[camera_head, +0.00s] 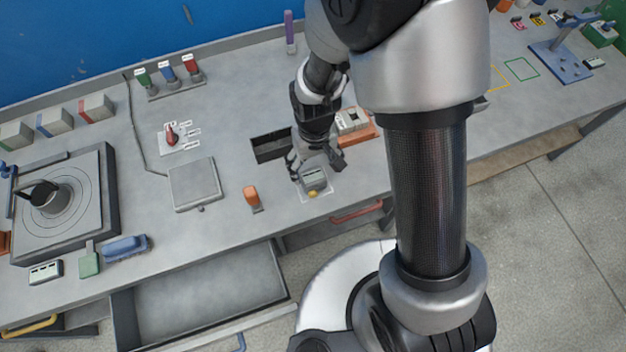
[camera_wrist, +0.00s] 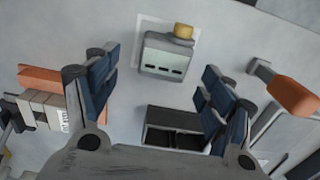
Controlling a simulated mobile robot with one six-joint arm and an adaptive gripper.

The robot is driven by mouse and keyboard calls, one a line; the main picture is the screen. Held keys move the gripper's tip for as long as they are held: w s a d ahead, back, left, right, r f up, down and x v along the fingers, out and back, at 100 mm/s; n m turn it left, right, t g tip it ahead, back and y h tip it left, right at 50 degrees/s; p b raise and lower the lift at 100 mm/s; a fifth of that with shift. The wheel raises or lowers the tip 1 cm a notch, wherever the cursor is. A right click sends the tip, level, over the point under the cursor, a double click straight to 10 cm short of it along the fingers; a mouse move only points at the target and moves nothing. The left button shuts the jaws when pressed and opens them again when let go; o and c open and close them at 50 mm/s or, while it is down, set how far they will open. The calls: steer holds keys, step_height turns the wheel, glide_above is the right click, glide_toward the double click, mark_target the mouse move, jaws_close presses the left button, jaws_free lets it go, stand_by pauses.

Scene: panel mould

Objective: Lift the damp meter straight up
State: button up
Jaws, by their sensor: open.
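The damp meter, which I take to be the small grey box with a dark-marked face (camera_head: 314,179), sits on a white outlined patch on the bench. It has a yellow part at one end. In the wrist view the meter (camera_wrist: 163,57) lies ahead of my fingertips, roughly between their lines, with the yellow part (camera_wrist: 183,32) at its top right. My gripper (camera_head: 317,164) is over the meter in the head view, its fingers spread and empty. In the wrist view the gripper (camera_wrist: 158,78) shows both blue-padded fingers apart. I cannot tell whether either finger touches the meter.
A dark open bin (camera_head: 270,146) stands just behind and left of the gripper. An orange block with a pale device (camera_head: 353,122) is to the right. An orange-handled tool (camera_head: 251,196) lies left of the meter. An open drawer (camera_head: 205,300) juts from the bench front.

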mark_target(313, 176)
steer(key=f, duration=0.1)
steer(key=f+b, duration=0.1)
steer(key=f, duration=0.3)
steer(key=shift+s+a+b, duration=0.15)
steer(key=shift+s+b, duration=0.15)
steer(key=shift+b, duration=0.05)
steer(key=shift+c, duration=0.6)
steer(key=shift+r, duration=0.1)
steer(key=c, duration=1.3)
